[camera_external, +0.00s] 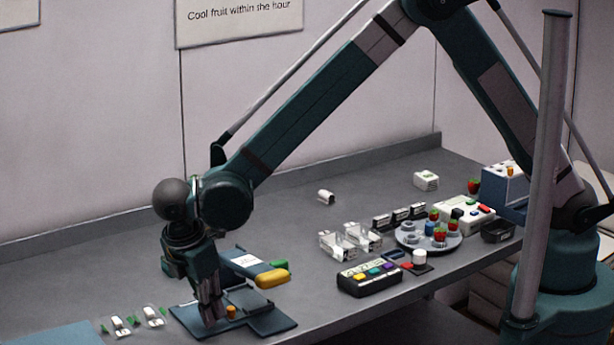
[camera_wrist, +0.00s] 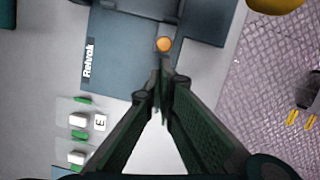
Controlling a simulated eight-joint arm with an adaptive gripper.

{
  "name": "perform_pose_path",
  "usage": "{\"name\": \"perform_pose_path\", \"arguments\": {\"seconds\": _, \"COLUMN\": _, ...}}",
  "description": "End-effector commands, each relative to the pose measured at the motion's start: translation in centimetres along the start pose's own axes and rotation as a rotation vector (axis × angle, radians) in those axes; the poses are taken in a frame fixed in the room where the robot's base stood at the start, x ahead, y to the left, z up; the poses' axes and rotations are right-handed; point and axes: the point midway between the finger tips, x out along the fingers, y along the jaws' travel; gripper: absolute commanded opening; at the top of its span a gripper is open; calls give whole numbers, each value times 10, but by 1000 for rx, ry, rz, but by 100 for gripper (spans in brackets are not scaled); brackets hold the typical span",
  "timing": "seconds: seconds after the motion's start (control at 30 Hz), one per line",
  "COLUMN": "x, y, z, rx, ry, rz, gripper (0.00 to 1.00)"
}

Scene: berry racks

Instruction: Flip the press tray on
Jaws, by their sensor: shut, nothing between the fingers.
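My gripper (camera_external: 212,316) is shut and empty, pointing down over a dark blue tray-like fixture (camera_external: 270,323) near the bench's front left. In the wrist view my closed fingertips (camera_wrist: 163,78) are just below a small orange knob (camera_wrist: 164,44) on that blue fixture (camera_wrist: 118,50). The orange knob also shows beside the fingers in the external view (camera_external: 231,311). I cannot tell whether the fingertips touch anything. Two small white switches with green parts, one nearer (camera_external: 120,325) and one farther (camera_external: 152,317), sit left of the gripper. Which part is the press tray's switch is unclear.
A blue block with a white label (camera_external: 245,261) and a yellow rounded piece (camera_external: 272,278) lie behind the gripper. A dark button box (camera_external: 369,279), clear punnets (camera_external: 338,243) and a round plate with berries (camera_external: 450,242) stand to the right. The back middle bench is mostly clear.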

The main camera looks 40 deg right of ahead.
Motion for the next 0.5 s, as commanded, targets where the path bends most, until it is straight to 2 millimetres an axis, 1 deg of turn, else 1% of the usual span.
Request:
{"name": "perform_pose_path", "arguments": {"seconds": 0.03, "x": 0, "y": 0, "z": -7, "rx": -2, "ry": 1, "rz": 1, "gripper": 0}}
{"name": "perform_pose_path", "arguments": {"seconds": 0.2, "x": -6, "y": 0, "z": -29, "rx": -2, "ry": 2, "rz": 1, "gripper": 0}}
{"name": "perform_pose_path", "arguments": {"seconds": 0.23, "x": -9, "y": 0, "z": -30, "rx": -2, "ry": 3, "rz": 1, "gripper": 0}}
{"name": "perform_pose_path", "arguments": {"seconds": 0.5, "x": -55, "y": 0, "z": -28, "rx": -2, "ry": 3, "rz": 1, "gripper": 0}}
